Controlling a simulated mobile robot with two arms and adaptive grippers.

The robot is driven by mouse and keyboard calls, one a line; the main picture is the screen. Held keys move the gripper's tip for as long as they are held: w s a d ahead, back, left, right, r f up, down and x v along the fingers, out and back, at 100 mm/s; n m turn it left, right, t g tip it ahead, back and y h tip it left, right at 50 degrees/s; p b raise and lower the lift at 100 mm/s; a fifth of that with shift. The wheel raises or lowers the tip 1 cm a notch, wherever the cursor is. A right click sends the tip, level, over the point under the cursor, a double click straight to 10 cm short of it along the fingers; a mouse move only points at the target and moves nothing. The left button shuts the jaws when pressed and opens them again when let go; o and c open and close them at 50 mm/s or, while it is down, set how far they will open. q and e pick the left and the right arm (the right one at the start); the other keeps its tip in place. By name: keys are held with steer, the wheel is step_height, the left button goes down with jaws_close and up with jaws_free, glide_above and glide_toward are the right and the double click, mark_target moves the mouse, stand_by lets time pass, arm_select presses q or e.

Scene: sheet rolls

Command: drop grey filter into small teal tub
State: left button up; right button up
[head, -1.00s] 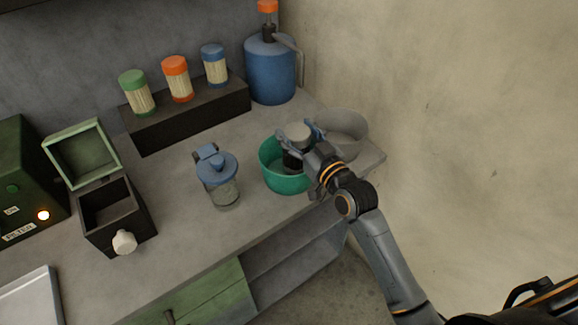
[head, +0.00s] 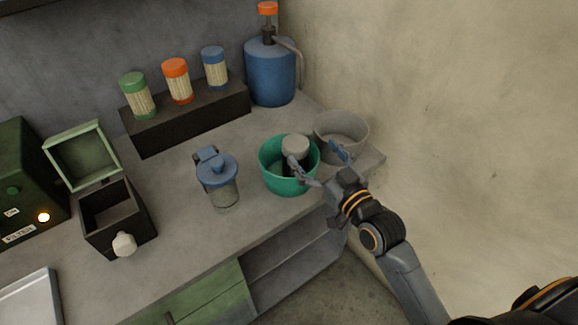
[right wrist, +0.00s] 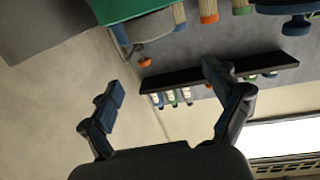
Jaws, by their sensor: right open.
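The teal tub (head: 278,186) stands on the counter near its right end; part of it likely shows at the top of the right wrist view (right wrist: 118,8). The grey-capped filter (head: 295,147) is inside the tub, its dark lower part partly hidden by a finger and the rim. My right gripper (head: 320,163) is open at the tub's right side, one finger reaching over the rim near the filter and the other apart from it, by the grey bowl. Its spread, empty fingers also show in the right wrist view (right wrist: 165,82). My left gripper is out of view.
The grey bowl (head: 350,123) stands just right of the tub. A blue-lidded jar (head: 222,185) stands to its left. A blue pump can (head: 270,75) and several capped filters on a dark block (head: 190,118) are behind. An open dark box (head: 115,225) is at left.

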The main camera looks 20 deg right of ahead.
steer(key=v, duration=0.4)
steer(key=shift+s, duration=0.25)
